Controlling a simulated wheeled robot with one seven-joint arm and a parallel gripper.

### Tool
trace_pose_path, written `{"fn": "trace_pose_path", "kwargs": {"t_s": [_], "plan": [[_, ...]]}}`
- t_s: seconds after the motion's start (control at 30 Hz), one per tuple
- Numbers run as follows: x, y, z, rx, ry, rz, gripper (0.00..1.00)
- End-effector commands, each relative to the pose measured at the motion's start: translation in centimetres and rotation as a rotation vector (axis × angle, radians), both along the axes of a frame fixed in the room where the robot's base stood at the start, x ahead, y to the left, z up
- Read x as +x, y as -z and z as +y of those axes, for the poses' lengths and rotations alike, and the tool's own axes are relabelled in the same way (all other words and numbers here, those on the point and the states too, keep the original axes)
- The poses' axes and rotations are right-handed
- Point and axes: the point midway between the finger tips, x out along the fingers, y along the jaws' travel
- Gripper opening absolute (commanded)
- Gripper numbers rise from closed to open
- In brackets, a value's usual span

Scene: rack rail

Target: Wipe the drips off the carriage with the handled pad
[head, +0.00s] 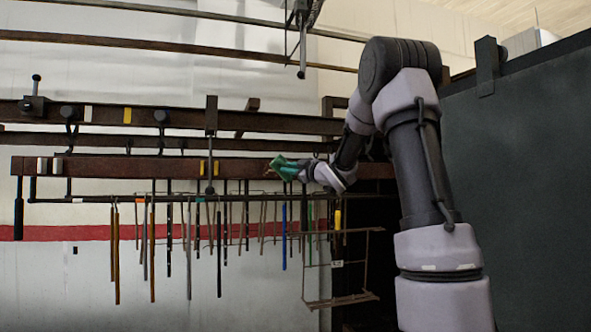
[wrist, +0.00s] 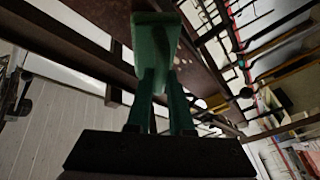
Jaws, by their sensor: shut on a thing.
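The handled pad (wrist: 155,38) is green and shows at the top middle of the wrist view, beyond my gripper (wrist: 164,78). My gripper is shut on it. In the head view, my gripper (head: 297,171) and the green pad (head: 279,164) are at the front of a long red-brown beam that looks like the carriage (head: 130,168). The beam also runs behind the pad in the wrist view (wrist: 197,72). A few small pale spots, perhaps drips, show on it just right of the pad. I cannot tell whether the pad touches the beam.
Many thin rods and tools hang from a bar (head: 120,199) below the beam. A wire frame (head: 338,301) hangs lower right of my gripper. Another dark rail (head: 270,123) runs above. A dark grey panel (head: 520,190) stands right of my arm.

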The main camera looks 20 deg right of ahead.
Motion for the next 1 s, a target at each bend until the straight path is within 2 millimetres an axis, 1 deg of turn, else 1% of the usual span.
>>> {"fn": "trace_pose_path", "kwargs": {"t_s": [0.03,0.27,0.6,0.87,1.0], "plan": [[0.1,0.0,0.8,0.002,-0.007,0.001,0.00],[0.1,0.1,1.6,0.001,-0.008,0.001,0.00],[-0.1,0.0,4.4,0.002,-0.007,0.001,0.00],[-0.1,0.0,5.3,0.000,-0.006,0.001,0.00],[-0.2,0.0,6.4,0.001,-0.007,0.001,0.00]]}}
